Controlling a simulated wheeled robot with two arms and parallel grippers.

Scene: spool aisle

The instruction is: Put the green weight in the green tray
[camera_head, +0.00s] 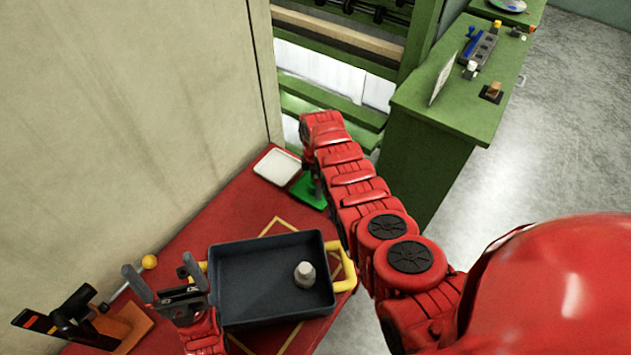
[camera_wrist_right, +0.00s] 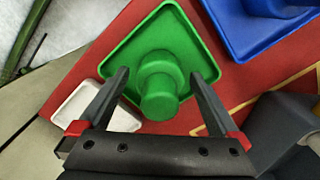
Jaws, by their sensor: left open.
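The green weight (camera_wrist_right: 160,92) stands in the green tray (camera_wrist_right: 118,58) in the right wrist view, its narrow knob towards the camera. The tray's corner shows in the head view (camera_head: 305,200), partly covered by my right arm. My right gripper (camera_wrist_right: 159,76) is open above the tray, its fingers on either side of the weight with gaps visible beside the knob. Whether the weight's base rests fully flat is hard to tell. My left gripper (camera_head: 160,280) is open and empty at the left side of the dark bin.
The dark bin (camera_head: 232,262) with yellow handles holds a grey weight (camera_head: 305,274). A white tray (camera_head: 277,167) lies beside the green one; a blue tray (camera_wrist_right: 232,40) is on its other side. An orange-based tool (camera_head: 125,328) stands at the left, near the wall.

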